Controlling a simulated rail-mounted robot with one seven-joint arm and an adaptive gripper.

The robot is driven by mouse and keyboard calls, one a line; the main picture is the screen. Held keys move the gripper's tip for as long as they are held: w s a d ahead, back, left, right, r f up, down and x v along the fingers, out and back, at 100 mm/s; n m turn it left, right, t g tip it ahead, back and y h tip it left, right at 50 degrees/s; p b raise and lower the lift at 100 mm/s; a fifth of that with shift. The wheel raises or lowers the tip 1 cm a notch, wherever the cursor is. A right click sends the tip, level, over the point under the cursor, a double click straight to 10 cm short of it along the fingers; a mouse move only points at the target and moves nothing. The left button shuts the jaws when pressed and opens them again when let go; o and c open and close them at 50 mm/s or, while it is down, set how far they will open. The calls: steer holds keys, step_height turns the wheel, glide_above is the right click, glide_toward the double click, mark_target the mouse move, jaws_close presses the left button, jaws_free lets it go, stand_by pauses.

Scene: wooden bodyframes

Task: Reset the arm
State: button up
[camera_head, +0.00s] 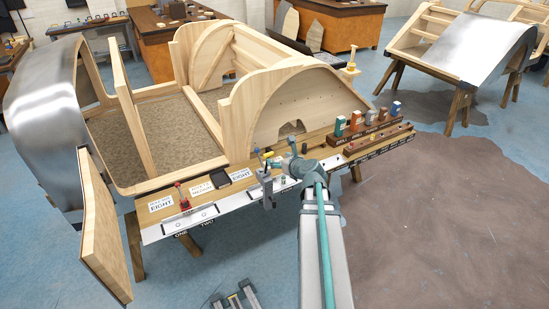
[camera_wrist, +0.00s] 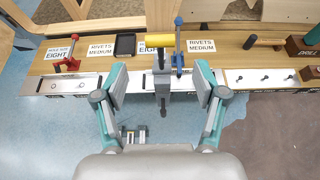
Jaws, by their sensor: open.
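My gripper (camera_wrist: 160,84) is open in the wrist view, its two fingers spread wide with nothing held between them. In the head view my arm reaches from the bottom up to the workbench's front edge, and the gripper is small and partly hidden there. A tool with a yellow handle (camera_wrist: 168,45) and grey body stands at the bench edge, in line with the gap between my fingers. A blue-handled clamp (camera_wrist: 178,52) is just beside it. The picture does not clearly show how far the fingers are from them.
A large wooden bodyframe (camera_head: 290,100) stands behind. Open floor (camera_head: 440,220) lies to the right.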

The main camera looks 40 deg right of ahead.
steer(key=shift+s+r, duration=0.3)
steer(key=shift+s, duration=0.35)
steer(key=s+a+f+n+g+y+b, duration=0.1)
steer(key=s+a+f+n+g, duration=0.3)
steer(key=f+n, duration=0.45)
steer(key=s+a+f+n+g+y+b, duration=0.15)
steer(key=s+a+f+n, duration=0.25)
steer(key=a+f+n, duration=0.4)
steer(key=s+a+f+n+g+y+b, duration=0.1)
steer(key=s+a+f+n+g, duration=0.3)
steer(key=f+n, duration=0.45)
steer(key=s+a+f+n+g+b, duration=0.2)
steer(key=s+a+f, duration=0.4)
steer(key=s+f, duration=0.3)
steer(key=s+a+f+n+g+h+b, duration=0.1)
steer(key=s+a+f+n+g+b, duration=0.1)
steer(key=s+a+f+n+g, duration=0.3)
steer(key=s+a+f+n+g+h+b, duration=0.1)
steer(key=s+a+f+n+g+b, duration=0.2)
steer(key=s+f, duration=1)
steer(key=s+a+n, duration=0.2)
steer(key=s+a, duration=0.1)
steer(key=a, duration=0.1)
steer(key=shift+s, duration=0.25)
